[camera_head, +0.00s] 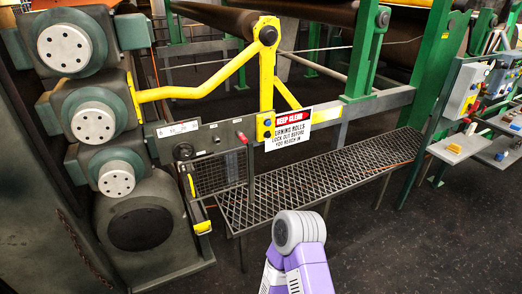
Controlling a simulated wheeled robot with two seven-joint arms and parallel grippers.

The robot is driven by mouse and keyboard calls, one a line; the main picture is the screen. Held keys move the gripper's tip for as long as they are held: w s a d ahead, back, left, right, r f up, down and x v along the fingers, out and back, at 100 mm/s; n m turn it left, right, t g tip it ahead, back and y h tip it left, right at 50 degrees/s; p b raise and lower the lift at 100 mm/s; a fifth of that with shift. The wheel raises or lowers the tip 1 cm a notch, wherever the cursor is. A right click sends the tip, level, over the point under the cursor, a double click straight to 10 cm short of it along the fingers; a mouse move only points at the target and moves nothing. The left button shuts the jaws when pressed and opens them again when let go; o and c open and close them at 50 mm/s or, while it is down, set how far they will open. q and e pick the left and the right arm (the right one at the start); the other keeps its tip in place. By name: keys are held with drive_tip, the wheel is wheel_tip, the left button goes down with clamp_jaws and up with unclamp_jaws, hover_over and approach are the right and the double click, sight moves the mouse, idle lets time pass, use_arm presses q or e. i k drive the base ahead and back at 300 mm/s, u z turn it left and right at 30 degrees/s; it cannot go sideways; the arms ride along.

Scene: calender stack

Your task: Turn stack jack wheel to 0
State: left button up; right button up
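A grey panel (212,134) is mounted beside the roll stack at the left centre. It carries a small dark round wheel or knob (184,151), which may be the stack jack wheel. A pale label or scale strip (178,129) sits above it, too small to read. A lever with a red tip (243,138) stands at the panel's right part. The wheel's setting cannot be read. A purple and grey part of one of my arms rises at the bottom centre, apart from the panel. Neither of my grippers shows.
A mesh walkway (320,175) runs right from the panel. Large green and grey roll housings (93,122) stand left. Control boxes (468,90) stand at right. The dark floor (400,245) is open at lower right.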

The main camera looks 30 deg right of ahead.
sight(184, 152)
drive_tip(key=z, duration=0.65)
drive_tip(key=i, duration=1.65)
